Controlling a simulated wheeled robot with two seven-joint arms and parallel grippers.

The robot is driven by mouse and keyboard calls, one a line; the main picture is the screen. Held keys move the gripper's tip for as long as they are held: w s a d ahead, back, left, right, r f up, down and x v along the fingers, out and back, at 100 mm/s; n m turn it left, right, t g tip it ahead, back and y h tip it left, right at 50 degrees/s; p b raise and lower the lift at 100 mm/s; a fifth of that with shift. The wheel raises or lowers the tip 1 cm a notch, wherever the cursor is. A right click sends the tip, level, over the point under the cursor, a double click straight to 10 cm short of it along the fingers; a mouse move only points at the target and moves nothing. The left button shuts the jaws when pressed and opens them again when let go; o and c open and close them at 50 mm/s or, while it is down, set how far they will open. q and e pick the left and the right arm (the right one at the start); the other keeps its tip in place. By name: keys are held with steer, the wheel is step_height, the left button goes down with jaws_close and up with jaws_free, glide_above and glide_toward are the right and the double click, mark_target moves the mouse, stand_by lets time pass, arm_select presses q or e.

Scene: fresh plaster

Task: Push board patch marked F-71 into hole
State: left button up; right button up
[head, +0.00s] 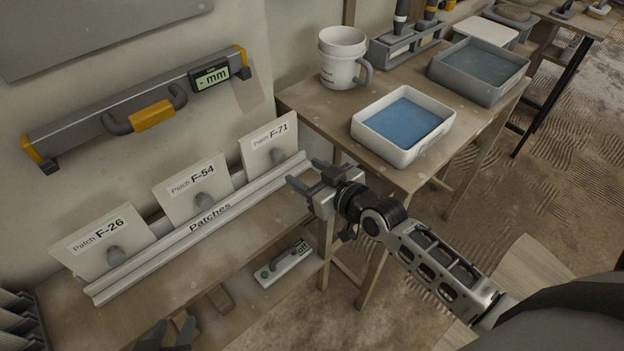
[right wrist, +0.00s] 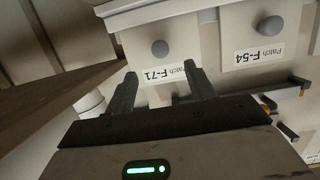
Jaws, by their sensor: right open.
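The patch F-71 (head: 268,143) is a pale board with a grey knob, standing in the white rack marked Patches (head: 202,226), at its right end. In the right wrist view the patch F-71 (right wrist: 188,42) appears upside down, its knob beyond my fingertips. My right gripper (head: 303,176) is open and empty, just right of the patch and apart from it; its open fingers also show in the right wrist view (right wrist: 160,82). My left gripper (head: 172,329) is at the bottom edge, fingers apart and empty, partly cut off. I see no hole in either view.
Patches F-54 (head: 190,190) and F-26 (head: 104,246) share the rack. A digital level (head: 140,105) is on the wall. A small device (head: 283,263) lies below the rack.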

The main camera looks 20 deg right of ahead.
mark_target(282, 158)
steer(key=b+x, duration=0.4)
steer(key=x, duration=0.3)
steer(key=shift+w+a+f, duration=0.1)
steer(key=shift+w+f, duration=0.05)
steer(key=shift+w, duration=0.05)
arm_select(q)
steer(key=shift+w+d+f+t+h+b, duration=0.1)
steer(key=shift+d+f+t+h+b, duration=0.15)
steer(key=shift+f, duration=0.2)
steer(key=shift+w+f+t+h+b, duration=0.1)
steer(key=shift+f+t+b, duration=0.05)
steer(key=shift+f+b, duration=0.2)
arm_select(e)
steer(key=shift+x, duration=1)
steer(key=c, duration=1)
arm_select(q)
steer(key=shift+r, duration=0.1)
arm_select(e)
steer(key=shift+r, duration=0.2)
